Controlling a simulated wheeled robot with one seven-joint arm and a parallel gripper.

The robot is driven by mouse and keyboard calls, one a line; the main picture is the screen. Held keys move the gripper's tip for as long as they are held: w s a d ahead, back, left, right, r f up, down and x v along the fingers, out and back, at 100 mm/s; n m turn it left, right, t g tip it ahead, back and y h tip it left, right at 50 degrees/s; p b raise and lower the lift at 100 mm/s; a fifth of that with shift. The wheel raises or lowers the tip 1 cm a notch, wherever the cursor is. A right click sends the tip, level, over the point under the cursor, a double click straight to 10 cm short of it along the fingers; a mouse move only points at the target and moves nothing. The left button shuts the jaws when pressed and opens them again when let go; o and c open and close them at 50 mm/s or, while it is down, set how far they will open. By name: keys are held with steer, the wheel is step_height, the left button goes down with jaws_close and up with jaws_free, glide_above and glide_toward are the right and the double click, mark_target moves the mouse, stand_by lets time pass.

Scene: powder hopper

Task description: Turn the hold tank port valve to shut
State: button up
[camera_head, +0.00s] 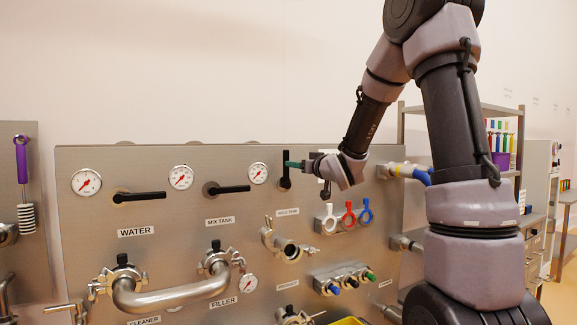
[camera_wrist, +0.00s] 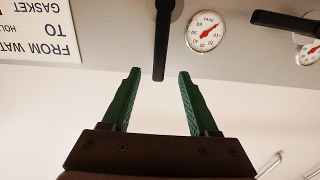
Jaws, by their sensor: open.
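The hold tank port valve has a black lever handle (camera_head: 285,168) that stands upright, pointing up from its pivot on the steel panel. A small label (camera_head: 287,212), too blurred to read surely, sits below it. In the wrist view, which looks upside down, the handle (camera_wrist: 162,45) hangs from its pivot at the top edge. My gripper (camera_head: 294,164) is at the handle's right side in the head view. In the wrist view my gripper (camera_wrist: 160,73) has its two green fingers apart, with the handle's end between the tips and a gap on each side.
The water lever (camera_head: 140,196) and mix tank lever (camera_head: 229,189) lie horizontal to the left. A gauge (camera_head: 258,173) sits close left of the handle. A white sign (camera_wrist: 38,32) is beside it.

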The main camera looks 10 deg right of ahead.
mark_target(286, 169)
steer(key=x, duration=0.8)
steer(key=shift+w+a, duration=0.1)
steer(key=shift+w, duration=0.3)
jaws_close()
